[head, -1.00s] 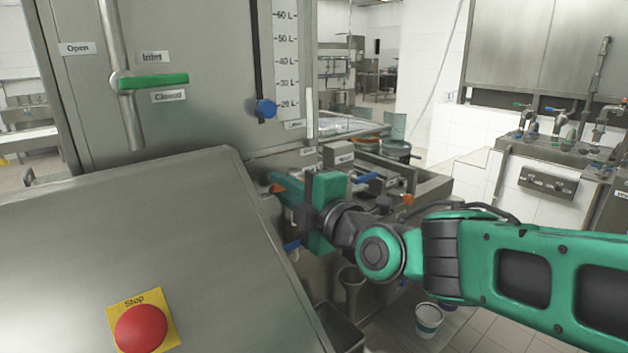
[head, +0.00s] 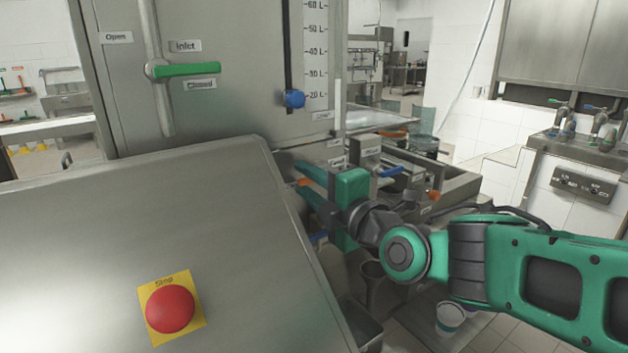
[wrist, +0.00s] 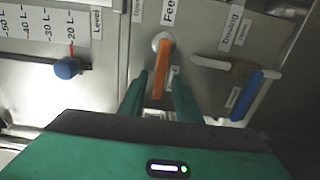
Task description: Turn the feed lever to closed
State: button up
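The feed lever (wrist: 159,76) is orange and shows in the wrist view below the "Feed" label (wrist: 169,12). It points down from a pale round pivot. One label is at its upper left and another, partly hidden, is close to its right side; I cannot tell its exact setting. My gripper (wrist: 159,88) is open, with one green finger on each side of the lever and small gaps visible. In the head view my gripper (head: 308,187) is beside the sloped steel cover, and the orange lever tip (head: 304,182) shows between its fingers.
A blue level knob (wrist: 66,68) and a blue dosing lever (wrist: 247,95) flank the feed lever. A red stop button (head: 170,309) sits on the sloped cover (head: 120,215). The green-handled inlet lever (head: 185,70) is above. A white bucket (head: 450,317) stands on the floor.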

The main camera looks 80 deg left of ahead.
jog(key=shift+d, duration=0.1)
jog(key=v, duration=1)
jog(key=shift+w+d, duration=0.2)
jog(key=shift+d, duration=0.1)
